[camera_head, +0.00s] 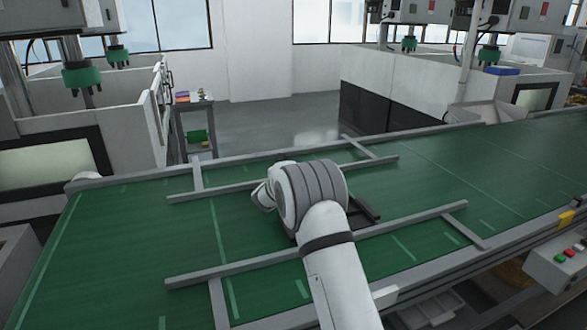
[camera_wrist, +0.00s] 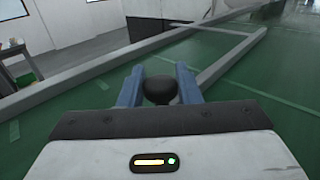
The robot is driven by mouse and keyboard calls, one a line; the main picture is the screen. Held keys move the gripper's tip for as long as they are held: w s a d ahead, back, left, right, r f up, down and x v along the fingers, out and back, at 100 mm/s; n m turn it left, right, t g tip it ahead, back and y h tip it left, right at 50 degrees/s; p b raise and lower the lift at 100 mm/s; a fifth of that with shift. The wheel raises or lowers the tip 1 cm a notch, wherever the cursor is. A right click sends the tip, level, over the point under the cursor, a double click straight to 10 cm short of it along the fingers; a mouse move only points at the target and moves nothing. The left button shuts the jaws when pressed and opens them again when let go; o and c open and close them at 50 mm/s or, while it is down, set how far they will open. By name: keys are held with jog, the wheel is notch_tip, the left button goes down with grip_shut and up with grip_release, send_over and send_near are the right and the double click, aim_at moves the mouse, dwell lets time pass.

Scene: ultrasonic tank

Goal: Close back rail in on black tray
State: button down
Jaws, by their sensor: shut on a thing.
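In the head view the back rail (camera_head: 215,190) is a long grey bar across the green belt, with crossbars to the belt's far edge. The front rail (camera_head: 235,269) is a similar bar nearer me. Part of the black tray (camera_head: 368,208) shows between the rails, apart from the back rail; my arm hides the rest. In the wrist view my gripper (camera_wrist: 159,88) has its blue fingers on either side of a round black knob (camera_wrist: 160,91), shut on it. The back rail (camera_wrist: 232,59) runs out from behind the right finger. My arm hides the gripper in the head view.
The green belt (camera_head: 110,245) is bare to the left and right of the rails. A grey belt edge runs along the far side. Machines with green-tipped heads (camera_head: 82,77) stand behind. A button box (camera_head: 560,262) is at the front right.

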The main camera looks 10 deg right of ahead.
jog(key=shift+w, duration=0.25)
jog(key=c, duration=1.1)
grip_release()
jog(key=shift+s, duration=0.1)
jog(key=b+v, duration=0.1)
jog(key=v, duration=0.6)
jog(key=shift+s+a, duration=0.2)
jog(key=shift+s, duration=0.15)
jog(key=shift+c, duration=0.4)
